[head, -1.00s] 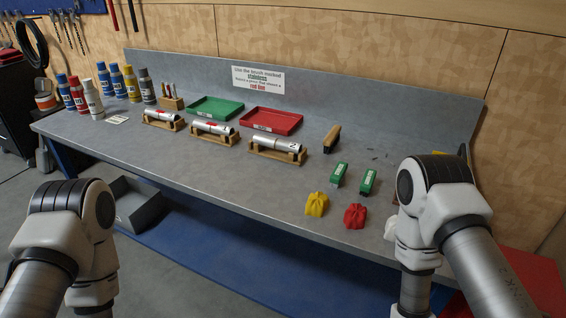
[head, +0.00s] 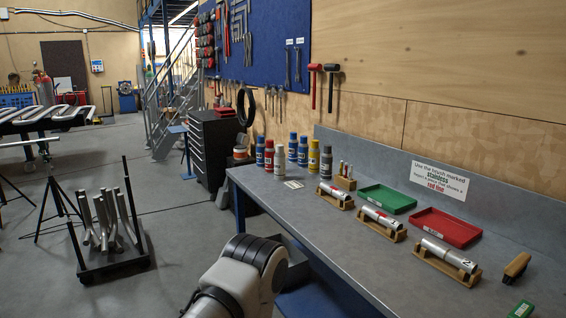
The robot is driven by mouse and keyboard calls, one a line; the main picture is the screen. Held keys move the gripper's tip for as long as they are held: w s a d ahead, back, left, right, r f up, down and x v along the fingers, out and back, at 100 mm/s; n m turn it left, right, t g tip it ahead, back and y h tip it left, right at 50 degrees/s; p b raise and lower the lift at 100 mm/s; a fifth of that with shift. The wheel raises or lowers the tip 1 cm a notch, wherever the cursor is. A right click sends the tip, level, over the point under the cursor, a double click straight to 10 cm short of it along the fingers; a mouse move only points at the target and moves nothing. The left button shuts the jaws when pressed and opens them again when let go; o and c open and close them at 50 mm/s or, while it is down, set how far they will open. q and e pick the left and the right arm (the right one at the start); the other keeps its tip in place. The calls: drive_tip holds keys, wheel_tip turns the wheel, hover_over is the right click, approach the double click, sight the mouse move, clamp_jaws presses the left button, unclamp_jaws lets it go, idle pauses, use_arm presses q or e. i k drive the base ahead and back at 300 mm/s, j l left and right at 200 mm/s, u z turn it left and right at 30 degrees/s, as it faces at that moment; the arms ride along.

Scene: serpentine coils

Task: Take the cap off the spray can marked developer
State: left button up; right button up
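Several spray cans stand upright in two groups at the left end of the grey bench (head: 350,243). The front group holds a blue can (head: 260,152), a red can (head: 269,157) and a pale grey-white can (head: 279,163). A link of my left arm shows at the bottom; neither gripper is in view.
Small white cards (head: 294,184) lie before the cans. A wooden holder (head: 345,183), a green tray (head: 388,199), a red tray (head: 445,227) and metal tubes on wooden cradles (head: 381,224) stand to the right. A black tool cabinet (head: 213,143) stands beyond the bench.

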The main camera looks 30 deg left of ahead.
sight(279, 147)
drive_tip(key=i+j+u, duration=0.15)
drive_tip(key=u, duration=0.3)
drive_tip(key=i+j+u, duration=0.1)
drive_tip(key=u, duration=0.35)
drive_tip(key=i+u, duration=0.25)
drive_tip(key=u, duration=0.2)
drive_tip(key=i+j+u, duration=0.3)
drive_tip(key=i, duration=1.35)
drive_tip(key=i+l+u, duration=0.1)
drive_tip(key=i+u, duration=0.2)
drive_tip(key=i, duration=1.35)
drive_tip(key=i+z, duration=0.45)
drive_tip(key=i+j+z, duration=0.15)
drive_tip(key=i+z, duration=0.25)
drive_tip(key=i+j+z, duration=0.25)
drive_tip(key=z, duration=0.2)
drive_tip(key=i+j+z, duration=0.65)
drive_tip(key=j+z, duration=0.25)
